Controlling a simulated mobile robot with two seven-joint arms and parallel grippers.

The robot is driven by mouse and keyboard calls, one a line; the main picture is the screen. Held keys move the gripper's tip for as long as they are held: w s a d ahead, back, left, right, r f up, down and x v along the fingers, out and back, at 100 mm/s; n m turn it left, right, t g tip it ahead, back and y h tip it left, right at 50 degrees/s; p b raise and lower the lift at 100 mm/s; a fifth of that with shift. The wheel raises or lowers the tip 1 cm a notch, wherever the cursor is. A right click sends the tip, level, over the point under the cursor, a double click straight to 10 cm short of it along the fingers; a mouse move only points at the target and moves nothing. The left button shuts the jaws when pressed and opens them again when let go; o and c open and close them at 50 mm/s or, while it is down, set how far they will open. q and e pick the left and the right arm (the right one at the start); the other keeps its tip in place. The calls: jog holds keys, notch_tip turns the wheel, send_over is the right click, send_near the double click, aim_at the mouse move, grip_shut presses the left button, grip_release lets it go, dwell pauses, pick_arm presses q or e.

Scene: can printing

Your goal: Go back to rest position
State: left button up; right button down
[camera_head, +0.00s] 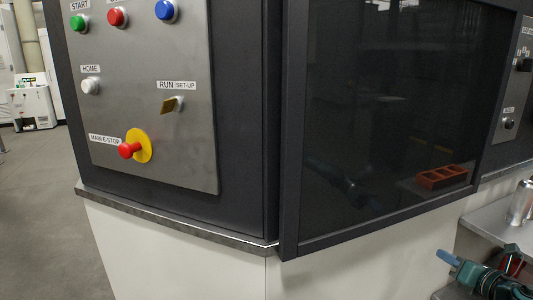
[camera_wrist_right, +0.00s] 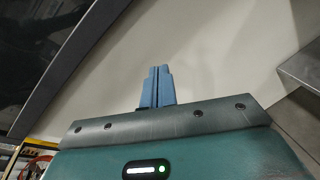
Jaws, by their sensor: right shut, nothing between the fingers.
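My right gripper (camera_head: 447,258) shows at the lower right in the head view, with blue fingertips pointing left in front of the machine's pale lower wall. In the right wrist view its blue fingers (camera_wrist_right: 157,86) are together and empty. The fingers look clear of the machine. The control panel (camera_head: 190,140) of the machine is at the left in the head view, with several coloured buttons, a key switch and a red emergency stop (camera_head: 128,150). My left gripper is not in either view.
A dark glass door (camera_head: 390,110) fills the middle right, with a reddish-brown tray (camera_head: 441,178) seen in or through it. A silver can (camera_head: 522,202) stands on a metal shelf (camera_head: 490,222) at the right edge. Open grey floor (camera_head: 40,210) lies at the left.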

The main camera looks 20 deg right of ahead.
jog(key=s+a+f+m+g+h, duration=0.2)
jog(key=s+a+f+m+g, duration=0.15)
jog(key=a+f+m, duration=0.45)
jog(key=s+a+f+m+g+h, duration=0.1)
jog(key=s+a+f+m+g, duration=0.25)
jog(key=a+m, duration=0.85)
jog(key=s+a+m+g+y, duration=0.2)
jog(key=s+a+m+y, duration=0.15)
jog(key=a, duration=0.75)
jog(key=s+a+m+g+y, duration=0.25)
jog(key=s+a+m, duration=0.2)
jog(key=a, duration=0.55)
jog(key=w+a+f+n+t+y, duration=0.1)
jog(key=w+a+f+t+y, duration=0.1)
jog(key=w+a+f+t, duration=0.3)
jog(key=shift+w+a+f+n+t+y, duration=0.3)
jog(key=shift+a+f+n+t+y, duration=0.1)
jog(key=shift+a+t, duration=0.5)
jog(key=shift+d, duration=0.1)
